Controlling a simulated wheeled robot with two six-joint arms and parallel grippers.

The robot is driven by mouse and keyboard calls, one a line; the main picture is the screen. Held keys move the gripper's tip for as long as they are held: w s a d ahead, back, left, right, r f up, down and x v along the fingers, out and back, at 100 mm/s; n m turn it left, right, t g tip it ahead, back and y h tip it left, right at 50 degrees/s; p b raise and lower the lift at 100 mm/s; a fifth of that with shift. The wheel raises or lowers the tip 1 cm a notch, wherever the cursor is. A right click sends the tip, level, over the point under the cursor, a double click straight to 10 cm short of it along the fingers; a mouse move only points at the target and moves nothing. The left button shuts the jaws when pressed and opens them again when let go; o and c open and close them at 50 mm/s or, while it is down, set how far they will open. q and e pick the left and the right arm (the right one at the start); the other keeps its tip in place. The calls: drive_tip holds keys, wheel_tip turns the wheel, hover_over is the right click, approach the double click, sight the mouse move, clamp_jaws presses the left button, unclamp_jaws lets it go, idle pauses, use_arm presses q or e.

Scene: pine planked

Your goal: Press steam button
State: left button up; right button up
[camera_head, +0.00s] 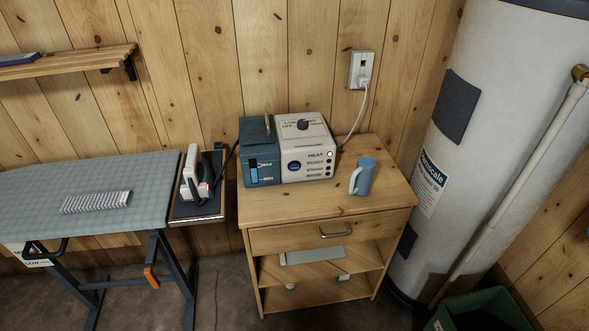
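A steam station (287,153) with a blue-grey tank and a light front stands on the small wooden cabinet (380,205). Its front has a round blue button (294,167) in a dark ring. To the right of it is a column of small labels, the top one reading HEAT, with a white dot beside it and dark dots lower down. Which control is the steam button I cannot read for certain. A dark knob (303,125) sits on the station's top. Neither of my grippers is in view.
A blue mug (362,177) stands right of the station. An iron (195,178) rests at the end of the ironing board (140,185), left of the cabinet. A cord runs to the wall outlet (361,70). A white tank (465,150) and green bin (480,312) are at right.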

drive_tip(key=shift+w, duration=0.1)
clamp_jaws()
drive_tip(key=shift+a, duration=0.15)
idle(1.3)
